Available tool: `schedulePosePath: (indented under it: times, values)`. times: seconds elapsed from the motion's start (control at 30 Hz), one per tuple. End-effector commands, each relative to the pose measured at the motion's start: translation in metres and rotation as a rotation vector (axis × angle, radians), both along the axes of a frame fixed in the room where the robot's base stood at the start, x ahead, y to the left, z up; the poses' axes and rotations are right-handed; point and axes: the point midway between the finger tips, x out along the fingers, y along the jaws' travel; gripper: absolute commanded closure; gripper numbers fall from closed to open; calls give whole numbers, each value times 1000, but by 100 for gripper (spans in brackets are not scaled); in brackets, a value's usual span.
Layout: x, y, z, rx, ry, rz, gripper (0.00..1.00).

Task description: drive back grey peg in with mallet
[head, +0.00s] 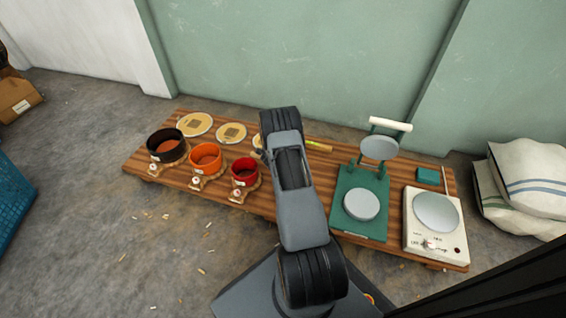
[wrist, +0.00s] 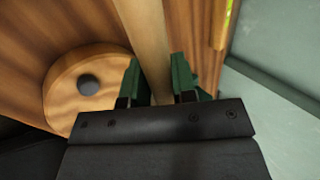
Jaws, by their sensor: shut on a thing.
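In the wrist view my gripper (wrist: 158,80) has its green-tipped fingers shut on a pale wooden handle (wrist: 143,30), which I take to be the mallet's. The mallet's head is out of sight. A dark grey round peg (wrist: 89,84) shows to the left of the fingers, in a round light-wood piece (wrist: 60,90). I cannot tell how far it stands out, or whether it is the back one. In the head view my own arm hides the gripper, the mallet and the peg.
A striped wooden bench (head: 270,207) holds a black pot (head: 168,141), an orange pot (head: 206,158), a red pot (head: 244,171), a green press (head: 361,224) and a white hotplate (head: 433,240). Pale discs (head: 195,124) lie at the back. A wall (head: 330,60) stands close behind.

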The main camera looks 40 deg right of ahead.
Motion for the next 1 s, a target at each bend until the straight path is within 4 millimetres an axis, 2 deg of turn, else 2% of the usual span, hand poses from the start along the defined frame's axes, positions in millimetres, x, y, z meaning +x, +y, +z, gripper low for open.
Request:
schedulePosePath:
  times: [0.37, 0.7, 1.0]
  values:
    - [1, 0, -1, -1, -2, 1, 100]
    - [1, 0, -29, -1, -2, 1, 100]
    - [-1, 2, -27, 2, 7, 6, 100]
